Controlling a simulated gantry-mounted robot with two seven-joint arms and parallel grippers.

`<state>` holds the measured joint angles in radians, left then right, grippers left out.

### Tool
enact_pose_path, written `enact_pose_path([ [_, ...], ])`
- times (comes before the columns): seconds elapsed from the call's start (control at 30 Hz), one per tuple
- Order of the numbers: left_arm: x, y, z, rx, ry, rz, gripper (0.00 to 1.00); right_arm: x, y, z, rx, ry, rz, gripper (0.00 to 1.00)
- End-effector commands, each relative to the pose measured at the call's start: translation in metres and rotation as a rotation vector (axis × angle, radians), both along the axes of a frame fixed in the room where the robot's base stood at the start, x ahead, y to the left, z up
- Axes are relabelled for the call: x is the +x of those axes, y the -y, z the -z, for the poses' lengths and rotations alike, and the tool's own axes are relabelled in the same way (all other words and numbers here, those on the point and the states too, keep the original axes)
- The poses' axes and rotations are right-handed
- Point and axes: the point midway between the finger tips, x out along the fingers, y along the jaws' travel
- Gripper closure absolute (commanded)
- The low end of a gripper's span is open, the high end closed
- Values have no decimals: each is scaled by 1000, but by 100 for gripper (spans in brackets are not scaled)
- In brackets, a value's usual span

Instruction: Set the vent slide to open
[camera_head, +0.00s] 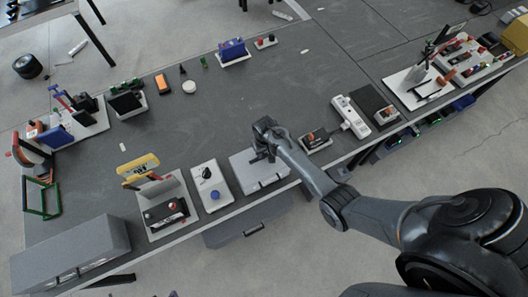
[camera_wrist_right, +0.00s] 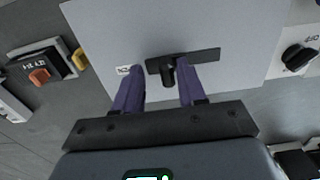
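The vent slide panel (camera_head: 246,172) is a light grey plate near the table's front edge in the head view. In the right wrist view the plate (camera_wrist_right: 100,25) fills the upper middle. It carries a dark slotted strip (camera_wrist_right: 207,56) and a black slide knob (camera_wrist_right: 168,76). A small white label beside the strip is too small to read surely. My right gripper (camera_head: 264,142) is over the plate and hides part of it. In the wrist view its purple fingers (camera_wrist_right: 159,75) are spread, one on each side of the knob, with visible gaps. My left gripper is not in view.
A white panel with a blue button (camera_head: 215,195) and black knob stands left of the vent plate. A dark box with an orange switch (camera_head: 309,137) stands to the right. A grey box (camera_head: 70,255) is at front left. The table middle (camera_head: 200,125) is clear.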

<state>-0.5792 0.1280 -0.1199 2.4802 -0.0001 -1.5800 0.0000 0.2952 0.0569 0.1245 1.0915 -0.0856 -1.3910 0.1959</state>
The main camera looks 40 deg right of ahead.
Motion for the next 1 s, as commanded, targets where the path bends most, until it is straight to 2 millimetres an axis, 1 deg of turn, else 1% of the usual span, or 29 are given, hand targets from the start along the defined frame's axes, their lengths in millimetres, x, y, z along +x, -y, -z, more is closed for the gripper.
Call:
enact_pose_path([
  [0.27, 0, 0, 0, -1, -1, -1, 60, 0, -2, -1, 2, 0, -2, 60],
  [0.37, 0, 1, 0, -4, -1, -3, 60, 1, -2, -5, 3, 2, -3, 60],
  [0.47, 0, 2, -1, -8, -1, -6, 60, 1, -3, -14, 2, 3, -3, 60],
  [0.57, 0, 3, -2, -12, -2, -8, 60, 1, -3, -29, 2, 4, -3, 60],
  [0.8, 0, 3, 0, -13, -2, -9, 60, 1, -2, -70, 2, 4, -2, 60],
  [1.0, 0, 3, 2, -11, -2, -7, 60, 1, -2, -96, 2, 1, -2, 60],
])
